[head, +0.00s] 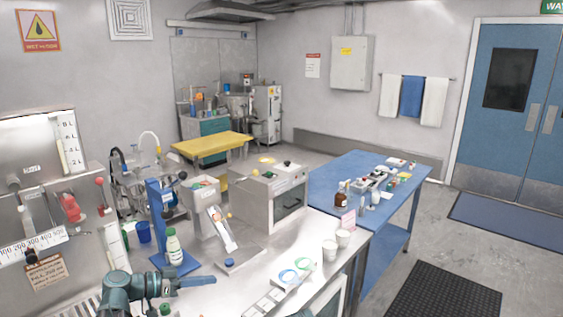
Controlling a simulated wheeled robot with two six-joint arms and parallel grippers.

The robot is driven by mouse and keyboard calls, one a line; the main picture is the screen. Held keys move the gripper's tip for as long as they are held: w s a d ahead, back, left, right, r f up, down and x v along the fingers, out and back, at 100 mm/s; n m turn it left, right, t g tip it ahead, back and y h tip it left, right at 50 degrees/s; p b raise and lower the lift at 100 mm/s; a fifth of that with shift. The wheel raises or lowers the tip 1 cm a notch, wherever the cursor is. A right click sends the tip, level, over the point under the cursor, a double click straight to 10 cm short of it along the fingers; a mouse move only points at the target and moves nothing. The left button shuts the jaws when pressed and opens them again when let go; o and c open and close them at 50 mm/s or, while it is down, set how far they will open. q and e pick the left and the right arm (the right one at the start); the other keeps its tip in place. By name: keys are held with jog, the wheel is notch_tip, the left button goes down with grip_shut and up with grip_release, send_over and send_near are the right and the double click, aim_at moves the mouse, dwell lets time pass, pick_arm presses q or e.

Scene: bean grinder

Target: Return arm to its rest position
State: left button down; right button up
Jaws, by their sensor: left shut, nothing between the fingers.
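My left arm (130,290), dark teal, comes in at the bottom left, low over the front of the steel counter (225,292). Its gripper (212,280) points right. The gripper is shut, with nothing held in it. It is in front of a blue stand (157,212) and a white bottle with a green cap (173,246), apart from both in the picture. My right gripper is not in view.
A steel box machine (268,203) and a tilted device on a flat base (242,264) stand on the counter. A blue table (335,180) stands beyond.

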pick_arm(q)
jog(key=s+d+f+g+y, duration=0.3)
jog(key=s+d+f+g, duration=0.15)
jog(key=d+f, duration=0.4)
jog(key=s+d+f+n+g+y, duration=0.1)
jog(key=s+d+f+n+y, duration=0.1)
jog(key=s, duration=0.5)
jog(key=s+d+f+n+g+y+b, duration=0.1)
jog(key=s+d+f+n+y, duration=0.2)
jog(key=s+f+y, duration=0.3)
jog(key=s+d+y, duration=0.1)
jog(key=s+y, duration=0.1)
jog(key=y, duration=0.1)
jog(key=shift+s+d+f+g, duration=0.15)
jog(key=shift+f+g, duration=0.2)
jog(key=shift+f, duration=0.05)
